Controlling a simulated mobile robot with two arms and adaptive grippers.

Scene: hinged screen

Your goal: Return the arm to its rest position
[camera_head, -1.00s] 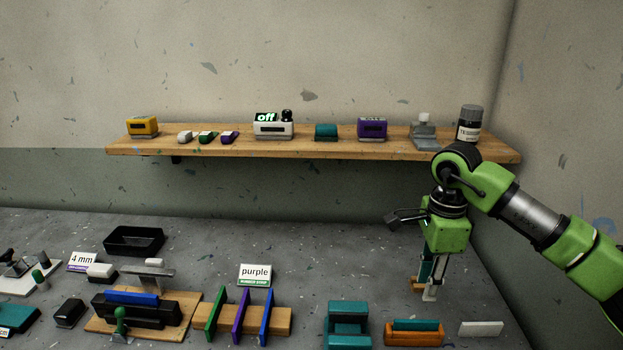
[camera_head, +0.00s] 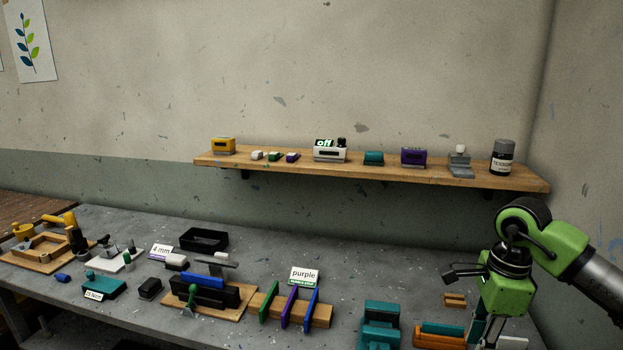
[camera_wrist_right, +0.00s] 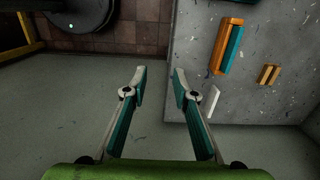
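My right arm, green and grey, comes in from the right in the head view, with its right gripper (camera_head: 493,328) pointing down near the front right of the grey workbench (camera_head: 350,278). In the right wrist view the right gripper (camera_wrist_right: 157,83) shows two fingers apart with nothing between them. Beneath the fingers is the bench's edge and the floor. The fingertips are cut off or hard to see in the head view. My left gripper is in neither view.
An orange and teal block (camera_head: 440,335), a teal block (camera_head: 380,322) and a small orange block (camera_head: 454,299) lie near the right gripper. A wooden rack (camera_head: 318,313) holds strips beside the "purple" sign (camera_head: 305,275). A wall shelf (camera_head: 380,172) stands behind.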

